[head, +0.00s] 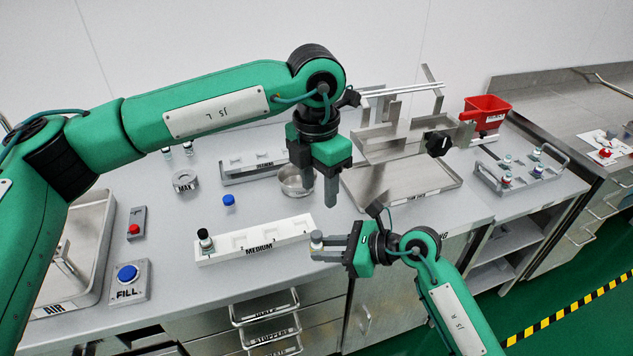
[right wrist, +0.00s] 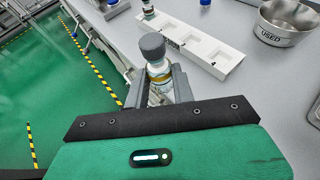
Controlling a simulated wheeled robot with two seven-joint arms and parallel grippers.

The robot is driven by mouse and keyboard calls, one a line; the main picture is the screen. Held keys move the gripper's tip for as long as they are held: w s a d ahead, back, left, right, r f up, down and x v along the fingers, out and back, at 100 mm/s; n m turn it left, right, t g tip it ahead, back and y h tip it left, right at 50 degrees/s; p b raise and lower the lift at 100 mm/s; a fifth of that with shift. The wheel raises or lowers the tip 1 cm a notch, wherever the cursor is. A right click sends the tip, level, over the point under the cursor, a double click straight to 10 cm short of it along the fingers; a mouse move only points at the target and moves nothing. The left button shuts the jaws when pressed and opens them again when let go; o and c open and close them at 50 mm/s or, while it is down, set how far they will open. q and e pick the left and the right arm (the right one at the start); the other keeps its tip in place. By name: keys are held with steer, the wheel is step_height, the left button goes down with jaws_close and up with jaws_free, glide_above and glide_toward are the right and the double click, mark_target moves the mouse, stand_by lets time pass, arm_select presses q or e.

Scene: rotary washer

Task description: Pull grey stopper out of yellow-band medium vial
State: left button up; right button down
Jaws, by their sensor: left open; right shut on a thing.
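The yellow-band vial (right wrist: 158,78) stands upright between the fingers of my right gripper (right wrist: 157,95). In the right wrist view its grey stopper (right wrist: 152,46) sits on its mouth. In the head view the vial's stoppered top (head: 316,236) shows at the tips of my right gripper (head: 322,250), just right of the MEDIUM rack's end. The gripper hides most of the vial there. My left gripper (head: 325,185) points down, open and empty, above and behind the vial, apart from it.
The white MEDIUM rack (head: 286,230) holds a black-capped vial (head: 205,240) at its left end. The metal USED bowl (right wrist: 290,22) stands behind the rack. A blue cap (head: 229,200) lies on the counter. The FILL button (head: 127,273) is at front left.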

mark_target(316, 234)
arm_select(q)
steer(key=f, duration=1.2)
steer(key=shift+w+a+f, duration=0.15)
steer(key=shift+a, duration=0.05)
steer(key=shift+c, duration=0.5)
jaws_close()
steer(key=c, duration=0.8)
jaws_free()
jaws_close()
steer(key=shift+r, duration=0.35)
